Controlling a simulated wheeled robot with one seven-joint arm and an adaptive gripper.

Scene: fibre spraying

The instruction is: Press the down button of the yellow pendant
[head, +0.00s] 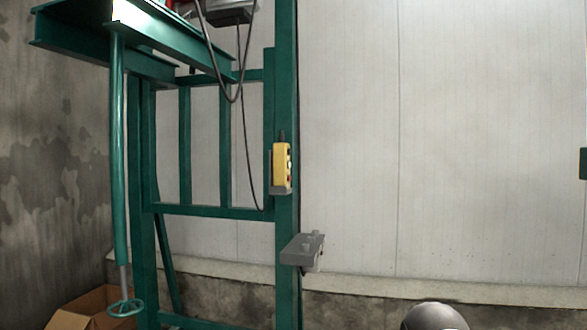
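The yellow pendant (282,167) hangs upright on a green post of the frame, near the middle of the head view. It sits in a grey holder and its button face is turned to the right. A light button and a reddish one show on that face, but they are too small to tell which is down. My gripper is not in view. A dark rounded shape (435,316) at the bottom right looks like part of my arm, well apart from the pendant.
The green steel frame (285,230) fills the left half. A grey bracket (302,250) juts from the post below the pendant. A hanging cable (244,130) loops left of it. A cardboard box (88,308) lies bottom left. Space right of the post, before the white wall (450,140), looks clear.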

